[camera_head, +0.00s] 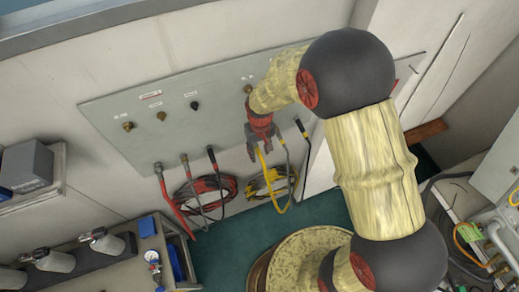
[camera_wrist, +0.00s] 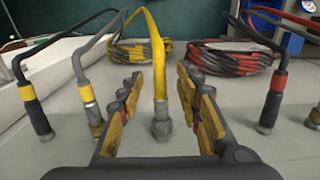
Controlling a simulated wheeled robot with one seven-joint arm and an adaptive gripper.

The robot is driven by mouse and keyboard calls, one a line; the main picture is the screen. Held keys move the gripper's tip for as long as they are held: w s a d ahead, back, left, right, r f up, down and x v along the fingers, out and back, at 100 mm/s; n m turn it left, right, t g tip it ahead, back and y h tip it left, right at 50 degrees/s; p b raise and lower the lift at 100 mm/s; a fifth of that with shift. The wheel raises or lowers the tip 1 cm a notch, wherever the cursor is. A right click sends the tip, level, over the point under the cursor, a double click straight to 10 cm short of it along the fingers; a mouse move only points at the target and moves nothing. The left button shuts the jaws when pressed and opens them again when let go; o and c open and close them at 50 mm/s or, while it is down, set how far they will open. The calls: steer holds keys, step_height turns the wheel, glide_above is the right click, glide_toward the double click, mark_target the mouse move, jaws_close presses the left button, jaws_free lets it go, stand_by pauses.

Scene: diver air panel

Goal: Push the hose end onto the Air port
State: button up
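A grey panel (camera_head: 130,155) on the wall carries a row of ports with small labels too small to read, so I cannot tell which is the Air port. Ports show at the far left (camera_head: 128,126), left (camera_head: 161,116), middle (camera_head: 195,105) and near my arm (camera_head: 248,89). My gripper (camera_head: 256,145) is at the panel's lower edge, over a yellow hose (camera_head: 267,178). In the wrist view my gripper (camera_wrist: 162,105) is open, its padded fingers on either side of the yellow hose's metal end (camera_wrist: 161,125), with visible gaps. The task does not name the hose's colour.
Other hose ends sit along the panel's lower edge: red (camera_head: 158,168), grey (camera_head: 184,158) and black (camera_head: 211,150) on the left, grey (camera_head: 279,132) and black (camera_head: 300,126) on the right. Coiled hoses (camera_head: 212,190) hang below. A bench with gauges (camera_head: 152,256) stands lower left.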

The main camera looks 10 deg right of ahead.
steer(key=shift+c, duration=0.8)
jaws_close()
